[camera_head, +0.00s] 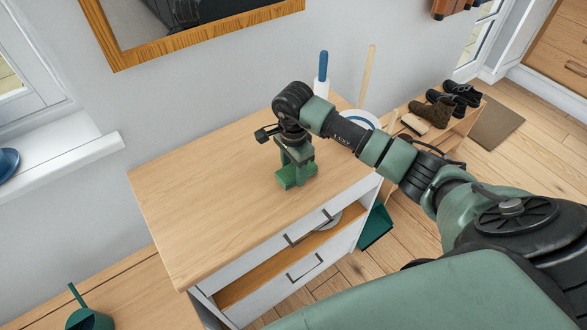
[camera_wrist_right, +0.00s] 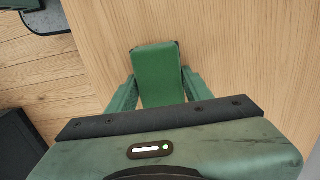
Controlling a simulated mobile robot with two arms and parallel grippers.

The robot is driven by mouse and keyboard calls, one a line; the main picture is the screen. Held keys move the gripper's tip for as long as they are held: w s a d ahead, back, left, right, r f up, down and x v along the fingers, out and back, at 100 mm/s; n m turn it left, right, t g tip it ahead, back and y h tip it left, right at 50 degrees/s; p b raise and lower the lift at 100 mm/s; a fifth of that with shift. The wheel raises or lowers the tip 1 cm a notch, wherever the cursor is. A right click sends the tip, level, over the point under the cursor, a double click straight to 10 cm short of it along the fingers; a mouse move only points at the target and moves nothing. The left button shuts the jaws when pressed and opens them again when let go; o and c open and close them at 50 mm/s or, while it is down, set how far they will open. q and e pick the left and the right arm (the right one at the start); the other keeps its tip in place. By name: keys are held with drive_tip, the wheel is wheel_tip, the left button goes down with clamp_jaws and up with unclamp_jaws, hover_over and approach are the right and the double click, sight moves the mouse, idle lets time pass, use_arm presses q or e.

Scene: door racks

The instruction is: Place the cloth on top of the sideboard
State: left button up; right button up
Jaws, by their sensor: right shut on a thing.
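The sideboard (camera_head: 200,200) has a light wood top and white drawer fronts with dark handles. My right gripper (camera_head: 297,172) points down over the right part of its top. It is shut on a green folded cloth (camera_wrist_right: 157,75), which shows between the fingers in the right wrist view, over bare wood. In the head view the cloth (camera_head: 290,181) is a small green patch low at the fingers, at or just above the top; I cannot tell whether it touches. My left gripper is not in view.
The sideboard top is clear to the left of the gripper. A drawer stands open at its front, with a pale round thing (camera_head: 332,221) inside. A framed mirror (camera_head: 205,32) hangs above. A shoe bench (camera_head: 466,118) stands right, a green watering can (camera_head: 89,318) lower left.

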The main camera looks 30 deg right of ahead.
sight(294, 171)
drive_tip(key=o, duration=1.2)
drive_tip(key=shift+r, duration=0.15)
drive_tip(key=shift+w+r, duration=0.1)
drive_tip(key=shift+r, duration=0.15)
wheel_tip(294, 171, up, 12)
drive_tip(key=b, duration=0.3)
drive_tip(key=shift+f, duration=0.25)
drive_tip(key=shift+f, duration=0.1)
